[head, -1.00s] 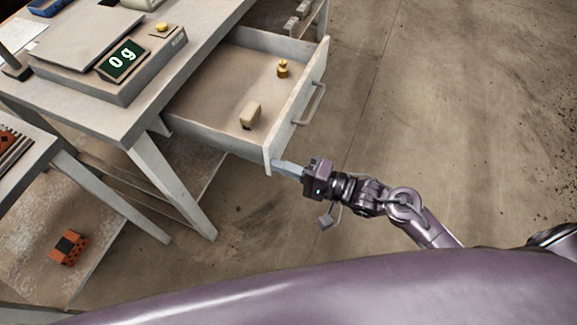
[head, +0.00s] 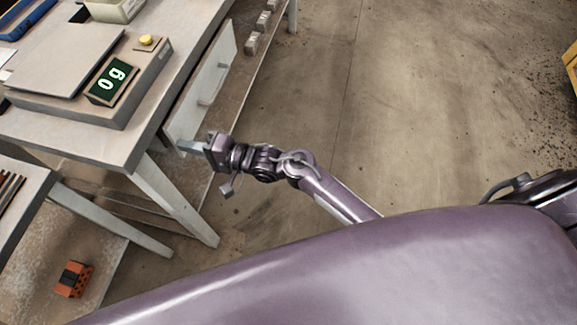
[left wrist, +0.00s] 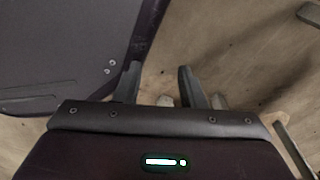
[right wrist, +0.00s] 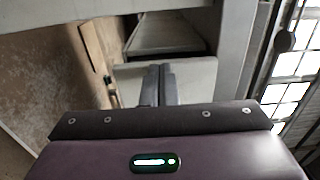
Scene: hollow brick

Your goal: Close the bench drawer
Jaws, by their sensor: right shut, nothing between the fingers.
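The bench drawer's pale front panel (head: 203,82) shows in the head view under the right edge of the bench top (head: 135,135), with its handle (head: 210,86) facing right. The drawer's inside is hidden under the bench top. My right gripper (head: 184,147) is shut and empty, its fingertips at the near lower end of the front panel, apparently touching it. In the right wrist view its closed fingers (right wrist: 158,85) point at a pale surface. My left gripper (left wrist: 157,85) shows only in the left wrist view, open and empty above the floor.
A scale (head: 115,95) reading 0 g stands on the bench. Several grey blocks (head: 251,43) sit on a low shelf beyond the drawer. An orange brick (head: 74,280) lies low at left. The floor right of the bench is clear.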

